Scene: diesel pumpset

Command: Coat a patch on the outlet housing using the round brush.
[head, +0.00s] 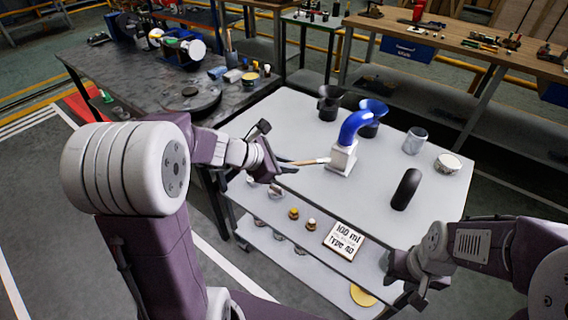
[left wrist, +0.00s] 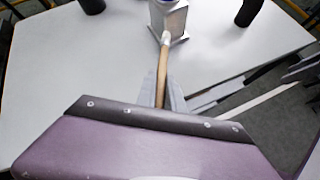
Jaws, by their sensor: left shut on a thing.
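The outlet housing appears to be the pale block (head: 342,158) with a blue elbow pipe (head: 353,126) on top, standing on the white cart top. The block also shows at the top of the left wrist view (left wrist: 170,20). My left gripper (head: 275,163) is shut on the round brush (head: 308,162), which has a wooden handle and a pale tip. In the left wrist view the brush (left wrist: 163,75) points at the block. Its tip overlaps the block's near face; I cannot tell whether it touches. My right gripper (head: 412,285) is low at the cart's front right; its jaws are unclear.
On the cart top (head: 280,125) stand a black flared part (head: 328,103), a black cylinder (head: 406,189), a grey cup (head: 414,141) and a white round container (head: 447,163). A lower shelf holds small jars and a sign (head: 344,241). A dark workbench (head: 130,80) is at the left.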

